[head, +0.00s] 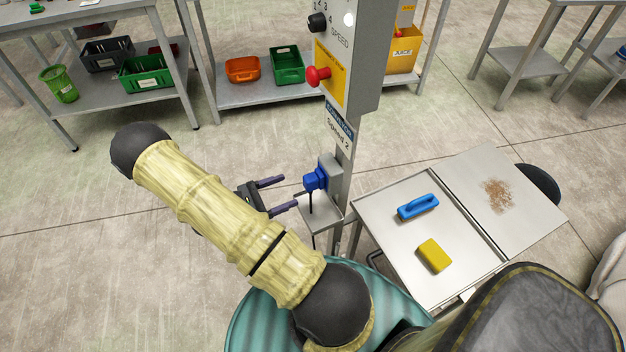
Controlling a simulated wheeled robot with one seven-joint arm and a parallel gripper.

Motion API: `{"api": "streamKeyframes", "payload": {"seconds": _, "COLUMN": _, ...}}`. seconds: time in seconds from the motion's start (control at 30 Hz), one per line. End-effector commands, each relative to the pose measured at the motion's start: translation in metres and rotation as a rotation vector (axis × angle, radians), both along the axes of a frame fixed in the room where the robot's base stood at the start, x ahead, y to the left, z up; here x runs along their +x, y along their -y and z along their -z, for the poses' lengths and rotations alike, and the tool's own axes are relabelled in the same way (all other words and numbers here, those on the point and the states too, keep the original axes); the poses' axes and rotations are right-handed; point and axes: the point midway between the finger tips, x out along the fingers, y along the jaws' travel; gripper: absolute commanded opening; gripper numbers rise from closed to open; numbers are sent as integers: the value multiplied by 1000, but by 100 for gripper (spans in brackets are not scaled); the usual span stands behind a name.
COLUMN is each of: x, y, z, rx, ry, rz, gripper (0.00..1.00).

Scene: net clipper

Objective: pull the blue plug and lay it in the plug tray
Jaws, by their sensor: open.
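The blue plug (313,181) sits in a grey socket box on the side of the control post. A dark cable hangs down from it. A small grey metal tray (313,211) juts from the post just below the plug; I see nothing lying on it apart from the cable passing in front. I cannot tell for sure that this is the plug tray. My gripper (290,191) is open and empty, its two purple fingers pointing right toward the plug. The fingertips are a little left of the plug and look apart from it.
The control post (350,75) carries a red stop button (318,76). To its right is a metal worktable (395,240) with a blue-handled tool (418,207) and a yellow sponge (434,256). Shelves with bins stand behind. Floor left of the post is clear.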

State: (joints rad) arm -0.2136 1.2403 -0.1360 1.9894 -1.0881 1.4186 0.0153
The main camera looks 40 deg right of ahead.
Motion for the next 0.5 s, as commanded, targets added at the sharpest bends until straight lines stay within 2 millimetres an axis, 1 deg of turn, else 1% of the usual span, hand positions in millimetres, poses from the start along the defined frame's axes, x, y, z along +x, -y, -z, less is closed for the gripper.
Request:
{"api": "streamKeyframes", "payload": {"seconds": 0.17, "x": -5, "y": 14, "z": 0, "rx": 0, "ry": -1, "rz": 6, "gripper": 73}}
{"api": "streamKeyframes", "payload": {"seconds": 0.5, "x": -18, "y": 52, "z": -1, "rx": 0, "ry": -1, "rz": 7, "gripper": 73}}
